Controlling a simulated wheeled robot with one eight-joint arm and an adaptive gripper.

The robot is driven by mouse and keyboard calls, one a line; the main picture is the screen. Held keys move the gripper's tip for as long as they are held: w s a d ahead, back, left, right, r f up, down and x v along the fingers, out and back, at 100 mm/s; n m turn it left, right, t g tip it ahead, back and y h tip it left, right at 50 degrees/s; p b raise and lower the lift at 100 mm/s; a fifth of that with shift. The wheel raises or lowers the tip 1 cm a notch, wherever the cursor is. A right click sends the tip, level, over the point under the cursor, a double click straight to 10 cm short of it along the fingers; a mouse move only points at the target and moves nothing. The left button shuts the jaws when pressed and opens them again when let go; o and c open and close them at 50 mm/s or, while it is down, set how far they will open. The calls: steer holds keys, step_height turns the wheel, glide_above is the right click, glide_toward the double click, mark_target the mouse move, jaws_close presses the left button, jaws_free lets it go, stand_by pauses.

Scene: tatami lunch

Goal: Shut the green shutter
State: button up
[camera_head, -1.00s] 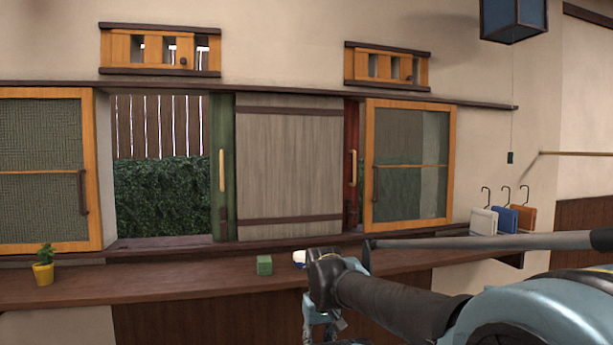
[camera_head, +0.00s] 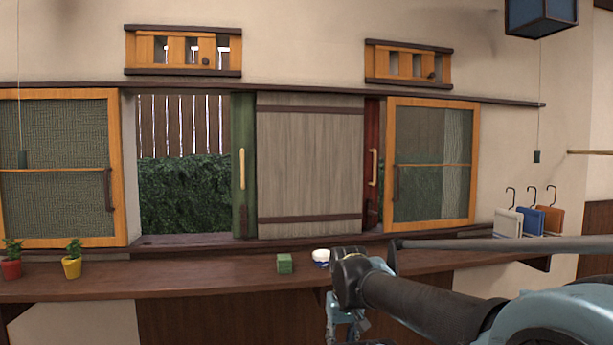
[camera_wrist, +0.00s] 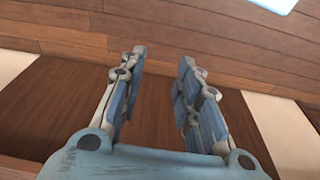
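The green shutter (camera_head: 243,130) shows as a narrow upright strip with a pale vertical handle (camera_head: 242,168), at the right side of the left window opening (camera_head: 185,190). Its right part is hidden behind the grey wooden panel (camera_head: 310,160). The opening left of it is uncovered, with a fence and hedge behind. My gripper (camera_wrist: 160,65) is open and empty in the wrist view, its two fingers apart above brown wood. In the head view my gripper (camera_head: 345,325) hangs low in front of the counter, right of and below the green shutter, and is partly cut off.
A red shutter (camera_head: 372,160) edges out right of the grey panel. Orange-framed screens (camera_head: 116,170) (camera_head: 390,160) flank the openings. The counter (camera_head: 200,277) holds two potted plants (camera_head: 72,267) (camera_head: 11,268), a green block (camera_head: 285,263) and a white-blue bowl (camera_head: 321,257). Small hanging boards (camera_head: 530,221) are at right.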

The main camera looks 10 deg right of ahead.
steer(key=shift+a+r, duration=0.4)
steer(key=shift+r, duration=0.2)
jaws_close()
steer(key=w+a+r+m+t+y, duration=0.15)
steer(key=w+a+r+y, duration=0.4)
steer(key=w, duration=0.65)
steer(key=w+a+r+m+t+y, duration=0.1)
steer(key=w+a+r+t+y, duration=0.15)
steer(key=w+a+r, duration=0.55)
steer(key=w+a+r+m+t+y, duration=0.1)
steer(key=w+r+m+t+y, duration=0.15)
steer(key=w, duration=1.05)
steer(key=w+a+r+m+t+y, duration=0.1)
steer(key=w+m+t+y, duration=0.2)
steer(key=w, duration=1)
steer(key=x, duration=1)
steer(key=shift+w+d+r, duration=0.15)
steer(key=shift+w+d, duration=0.05)
steer(key=shift+w, duration=0.05)
